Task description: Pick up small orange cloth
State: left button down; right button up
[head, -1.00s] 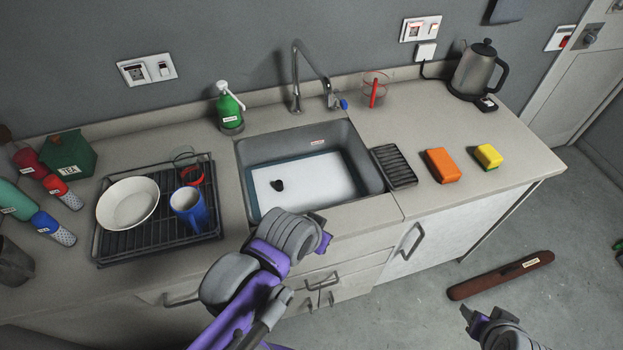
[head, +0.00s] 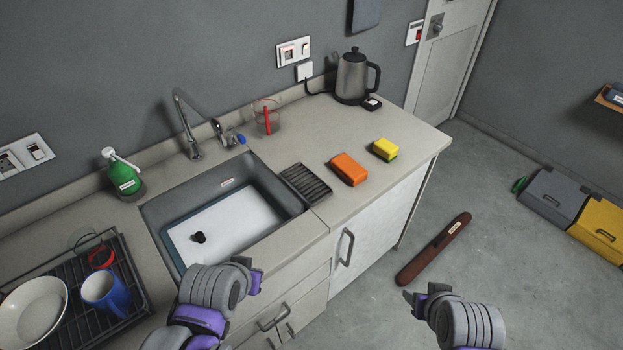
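The orange cloth (head: 349,169) looks like a small thick block and lies on the counter right of the sink, between a dark ribbed rack and a yellow sponge. My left gripper (head: 257,277) is in front of the sink's near edge, apart from the orange cloth, and its fingers are mostly hidden by the wrist. My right gripper (head: 408,299) is over the floor in front of the counter, well away from the orange cloth. Its fingertips are small and partly hidden, so I cannot tell whether it is open.
The yellow sponge (head: 385,149), ribbed rack (head: 306,183), kettle (head: 352,78) and glass with a red item (head: 267,117) stand around the cloth. The sink (head: 290,203) lies left. A brown bar (head: 433,249) is on the floor. Grey and yellow boxes (head: 553,197) stand at the right.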

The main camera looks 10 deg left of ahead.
aim_at(349, 170)
jog(key=i+l, duration=0.2)
jog(key=l, duration=0.15)
jog(key=i+l, duration=0.25)
jog(key=i+l+u, duration=0.2)
jog(key=l+u, duration=0.25)
jog(key=i+l+u, duration=0.2)
jog(key=l, duration=0.2)
jog(key=u, duration=1.4)
jog(key=k+j, duration=0.05)
jog(key=j, duration=0.05)
